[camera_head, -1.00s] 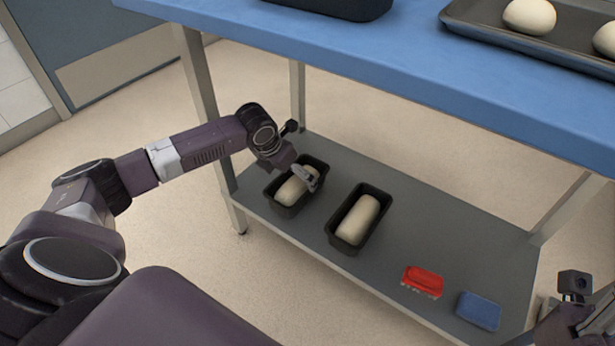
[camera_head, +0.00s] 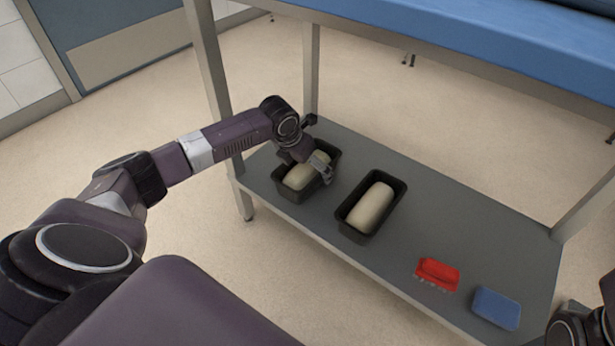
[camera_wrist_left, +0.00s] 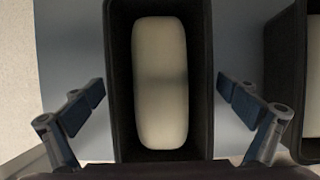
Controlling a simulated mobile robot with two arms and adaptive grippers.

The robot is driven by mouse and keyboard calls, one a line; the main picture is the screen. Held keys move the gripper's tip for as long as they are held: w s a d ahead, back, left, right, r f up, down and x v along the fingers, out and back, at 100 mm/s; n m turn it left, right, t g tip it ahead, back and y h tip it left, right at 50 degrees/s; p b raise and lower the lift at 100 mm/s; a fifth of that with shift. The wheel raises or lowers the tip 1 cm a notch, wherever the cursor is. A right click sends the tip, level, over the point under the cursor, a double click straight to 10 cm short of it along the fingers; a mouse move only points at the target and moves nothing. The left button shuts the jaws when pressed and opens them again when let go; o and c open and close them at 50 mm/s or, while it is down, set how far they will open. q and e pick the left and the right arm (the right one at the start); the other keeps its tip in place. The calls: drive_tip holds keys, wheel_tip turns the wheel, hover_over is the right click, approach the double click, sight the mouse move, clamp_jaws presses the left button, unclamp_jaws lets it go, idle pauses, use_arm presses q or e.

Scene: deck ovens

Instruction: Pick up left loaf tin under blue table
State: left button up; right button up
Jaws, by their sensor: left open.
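The left loaf tin (camera_head: 290,191) is black, holds pale dough and stands on the grey lower shelf under the blue table (camera_head: 440,45). My left gripper (camera_head: 321,166) is over this tin, at its right side in the head view. In the left wrist view the left tin (camera_wrist_left: 121,125) lies between the two spread fingers of my left gripper (camera_wrist_left: 160,92), one on each side and apart from its walls. Part of my right arm (camera_head: 590,325) shows at the lower right edge; its fingers are not visible.
A second black tin (camera_head: 352,229) with dough stands just right of the left one. A red brush (camera_head: 437,273) and a blue sponge-like block (camera_head: 497,307) lie further right on the shelf (camera_head: 440,215). A table leg (camera_head: 208,70) rises beside my left arm.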

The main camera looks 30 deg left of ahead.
use_arm(q)
drive_tip(key=c, duration=1.3)
drive_tip(key=shift+c, duration=0.8)
drive_tip(key=shift+r, duration=0.15)
